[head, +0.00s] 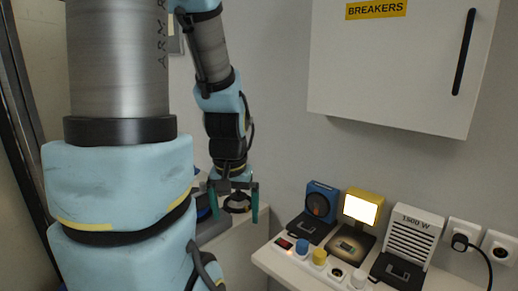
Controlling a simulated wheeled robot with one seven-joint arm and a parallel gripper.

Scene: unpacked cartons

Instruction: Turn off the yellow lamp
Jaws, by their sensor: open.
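The yellow lamp (378,199) stands on a shelf at the right, its panel glowing bright. Its dark base has a small greenish switch area (347,245) in front, too small to read. A white power strip (272,251) runs along the front with a reddish switch (283,243) at its left end. A blue plug (302,246), a yellow plug (319,256) and a white plug (358,278) sit in it. My gripper (234,211) is open and empty, left of the lamp and the strip, pointing down with its teal fingers apart.
A blue device (321,203), seemingly a fan, stands left of the lamp; a white 1500 W heater (413,235) stands right. A black plug (460,242) with cable is in a wall socket. A white BREAKERS cabinet (395,70) hangs above. A light surface (237,243) lies below my gripper.

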